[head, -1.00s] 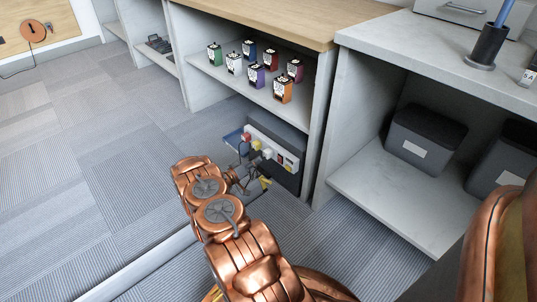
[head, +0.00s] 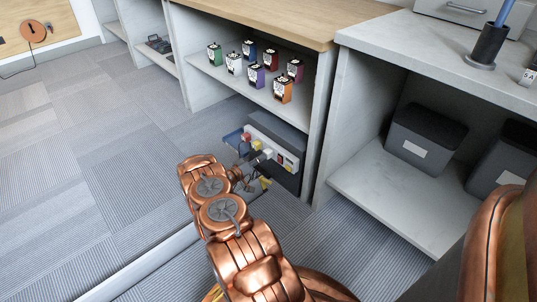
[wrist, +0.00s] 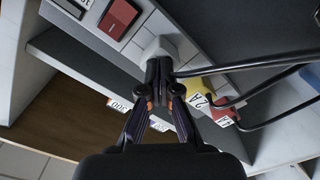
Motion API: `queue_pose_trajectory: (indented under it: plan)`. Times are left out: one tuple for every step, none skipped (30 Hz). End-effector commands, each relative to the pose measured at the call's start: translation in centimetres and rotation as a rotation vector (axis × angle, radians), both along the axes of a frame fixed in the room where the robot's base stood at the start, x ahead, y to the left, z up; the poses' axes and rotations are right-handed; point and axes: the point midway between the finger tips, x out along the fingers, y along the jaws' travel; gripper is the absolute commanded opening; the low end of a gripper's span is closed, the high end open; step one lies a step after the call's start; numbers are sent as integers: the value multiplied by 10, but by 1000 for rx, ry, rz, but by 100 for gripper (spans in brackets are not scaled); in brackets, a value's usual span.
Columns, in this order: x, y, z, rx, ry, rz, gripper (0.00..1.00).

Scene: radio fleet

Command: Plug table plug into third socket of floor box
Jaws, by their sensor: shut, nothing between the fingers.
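The floor box (head: 290,146) stands on the carpet under the wooden counter, with a pale socket strip on its front. A red plug (head: 245,137), a yellow plug (head: 256,145) and a white plug (head: 267,154) sit along the strip. In the wrist view the white plug (wrist: 160,49) is straight ahead of my gripper (wrist: 160,93). My gripper is shut and empty, its fingertips at the dark cable end of that plug; I cannot tell whether they touch. The yellow plug (wrist: 190,84) and red plug (wrist: 216,108) are to the right. Which one is the table plug is unclear.
A red switch (wrist: 118,17) is on the strip beside the white plug. Black cables (wrist: 255,64) run right from the plugs. Several small coloured boxes (head: 257,77) stand on the shelf above. Grey bins (head: 425,135) sit at right. Open carpet (head: 90,140) lies left.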

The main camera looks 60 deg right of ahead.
Motion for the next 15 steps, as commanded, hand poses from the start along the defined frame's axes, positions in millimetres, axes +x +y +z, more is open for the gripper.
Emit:
queue_pose_trajectory:
  plan:
    - [0,-1,0,0,0,0,0]
    - [0,-1,0,0,0,0,0]
    - [0,-2,0,0,0,0,0]
    - [0,-2,0,0,0,0,0]
    - [-1,-3,0,0,0,0,0]
    - [-1,-3,0,0,0,0,0]
    - [-1,-4,0,0,0,0,0]
    - [-1,-4,0,0,0,0,0]
    - [-1,-4,0,0,0,0,0]
    - [-1,-3,0,0,0,0,0]
    - [-1,-3,0,0,0,0,0]
    - [0,-2,0,0,0,0,0]
    - [0,0,0,0,0,0,0]
    - [0,1,0,0,0,0,0]
    - [1,4,0,0,0,0,0]
